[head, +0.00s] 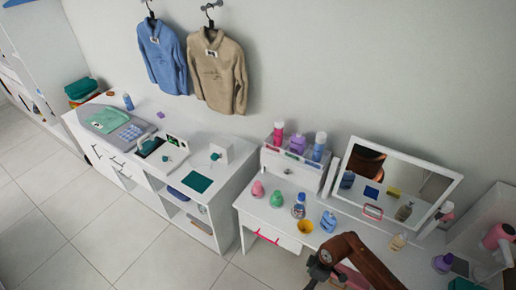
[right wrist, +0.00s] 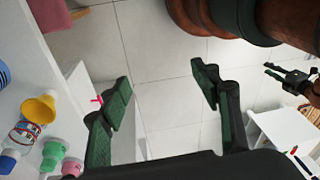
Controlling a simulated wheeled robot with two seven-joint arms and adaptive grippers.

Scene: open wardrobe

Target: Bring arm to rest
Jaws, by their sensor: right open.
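My right arm comes in from the bottom right of the head view, and its dark gripper (head: 318,272) is in front of the white dressing table (head: 245,203). In the right wrist view the two green-padded fingers of that gripper (right wrist: 160,88) stand wide apart with only floor tiles between them. The gripper is empty and apart from the table. A dark gripper on a brown arm, which looks like my left gripper (right wrist: 285,77), shows small at the right edge of the right wrist view. Its finger opening is too small to tell.
A yellow cup (head: 306,227), a pink bottle (head: 257,189) and a green bottle (head: 277,199) stand near the table's front edge. A mirror (head: 375,182) stands behind. A white cabinet (head: 130,195) is to the left. Tiled floor in front is clear.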

